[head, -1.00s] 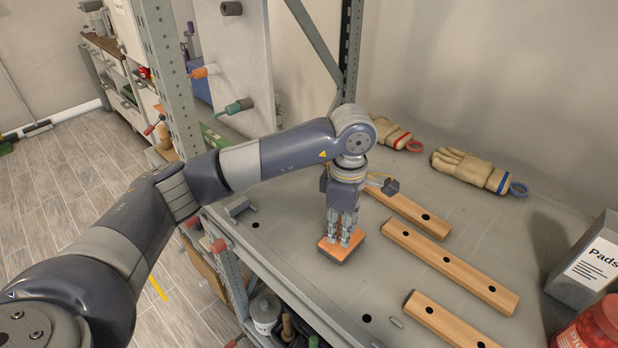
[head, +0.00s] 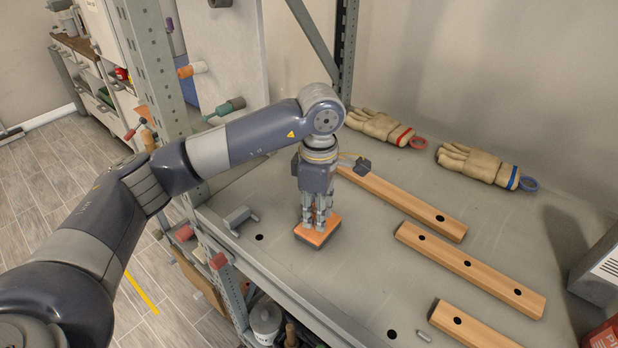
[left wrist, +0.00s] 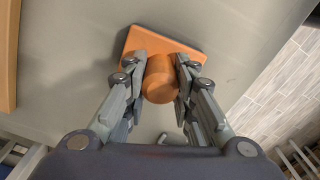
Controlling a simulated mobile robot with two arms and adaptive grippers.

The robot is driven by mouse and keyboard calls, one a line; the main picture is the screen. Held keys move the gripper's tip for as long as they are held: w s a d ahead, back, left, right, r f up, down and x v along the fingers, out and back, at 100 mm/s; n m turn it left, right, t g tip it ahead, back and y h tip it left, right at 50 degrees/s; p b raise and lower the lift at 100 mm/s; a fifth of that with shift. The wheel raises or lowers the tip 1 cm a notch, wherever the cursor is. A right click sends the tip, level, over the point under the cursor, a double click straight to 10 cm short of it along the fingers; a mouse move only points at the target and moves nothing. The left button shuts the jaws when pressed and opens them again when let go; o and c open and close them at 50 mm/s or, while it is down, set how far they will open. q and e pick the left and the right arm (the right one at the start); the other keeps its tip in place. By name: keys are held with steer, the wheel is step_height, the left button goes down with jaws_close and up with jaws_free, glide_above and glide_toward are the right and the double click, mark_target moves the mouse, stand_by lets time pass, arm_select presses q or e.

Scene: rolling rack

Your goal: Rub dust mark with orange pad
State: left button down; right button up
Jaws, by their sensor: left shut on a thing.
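The orange pad (head: 331,229) is a flat square block with a dark underside. It appears to lie flat on the grey shelf top (head: 290,272); I cannot tell whether it presses on it. My left gripper (head: 317,222) points straight down over it. In the left wrist view, its fingers (left wrist: 161,85) are shut on the round orange knob (left wrist: 160,80) that stands up from the pad. I cannot make out a dust mark; the pad and arm hide part of the shelf. My right gripper is not in view.
Several drilled wooden strips (head: 470,265) lie right of the pad. Two work gloves (head: 480,165) lie at the back. A small grey bracket (head: 241,217) sits left, near the rack upright (head: 160,75). A grey box (head: 600,265) and red jar (head: 605,338) stand at right.

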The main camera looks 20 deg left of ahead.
arm_select(q)
steer(key=r, duration=0.1)
steer(key=r+p, duration=0.1)
steer(key=shift+w+a+r, duration=0.2)
steer(key=shift+a+r, duration=0.1)
steer(key=shift+a, duration=0.1)
steer(key=shift+s+d+r+p, duration=0.1)
steer(key=shift+d+r+p, duration=0.2)
steer(key=shift+r, duration=0.35)
steer(key=shift+s+d+r+p, duration=0.15)
steer(key=shift+r+p, duration=0.15)
steer(key=shift+r, duration=0.3)
steer(key=shift+w+a+r+p, duration=0.1)
steer(key=shift+r+p, duration=0.25)
steer(key=shift+r, duration=0.35)
steer(key=shift+a+r+p, duration=0.1)
steer(key=shift+r+p, duration=0.2)
steer(key=shift+r, duration=0.6)
